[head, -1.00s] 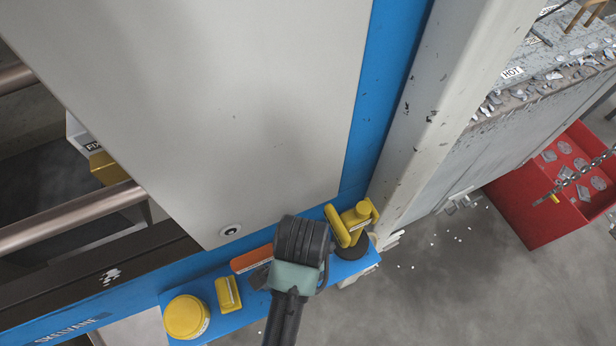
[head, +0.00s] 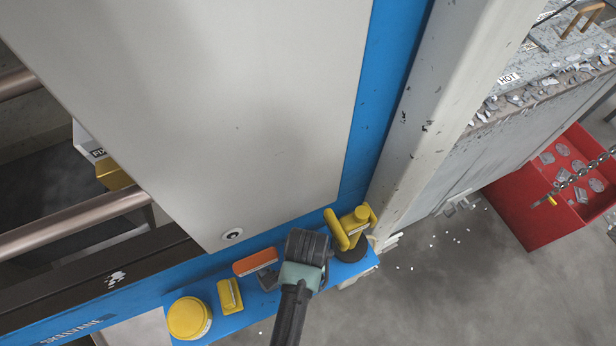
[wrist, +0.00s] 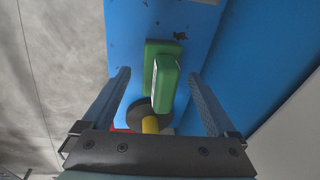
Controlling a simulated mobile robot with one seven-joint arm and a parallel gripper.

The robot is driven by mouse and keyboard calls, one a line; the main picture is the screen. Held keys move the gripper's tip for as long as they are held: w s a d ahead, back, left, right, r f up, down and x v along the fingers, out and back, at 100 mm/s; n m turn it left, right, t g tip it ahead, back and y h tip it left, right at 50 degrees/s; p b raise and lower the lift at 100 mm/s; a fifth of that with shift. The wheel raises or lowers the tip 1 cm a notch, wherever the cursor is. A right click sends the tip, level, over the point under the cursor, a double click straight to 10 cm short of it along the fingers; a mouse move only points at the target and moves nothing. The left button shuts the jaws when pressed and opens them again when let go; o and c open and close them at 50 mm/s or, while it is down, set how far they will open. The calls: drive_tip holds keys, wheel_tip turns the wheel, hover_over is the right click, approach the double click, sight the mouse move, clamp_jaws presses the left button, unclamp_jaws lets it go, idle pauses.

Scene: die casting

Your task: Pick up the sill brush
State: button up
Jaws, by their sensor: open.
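My gripper (head: 305,262) is over the blue sill in the head view, seen from behind, hiding what lies under it. In the wrist view my gripper (wrist: 159,75) has its fingers wide apart, with nothing clamped. Ahead and between them lies a green block with a raised grip and a pale label (wrist: 166,82). Nearer is a dark round disc (wrist: 143,113) with a yellow stem (wrist: 150,125). In the head view an orange-topped piece (head: 255,262) lies left of my gripper, and a yellow tool (head: 351,226) stands right of it. I cannot tell which is the sill brush.
The blue sill (head: 255,293) also carries a small yellow block (head: 229,295) and a round yellow tin (head: 189,318). A large grey panel (head: 240,120) rises behind it. A red bin (head: 535,210) stands right, with a hanging chain (head: 590,168). Open floor lies in front.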

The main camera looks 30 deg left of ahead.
clamp_jaws()
idle(0.3)
drive_tip(key=shift+r, duration=0.1)
wheel_tip(320, 180, up, 10)
drive_tip(key=shift+f+b, duration=0.1)
drive_tip(key=shift+b, duration=0.7)
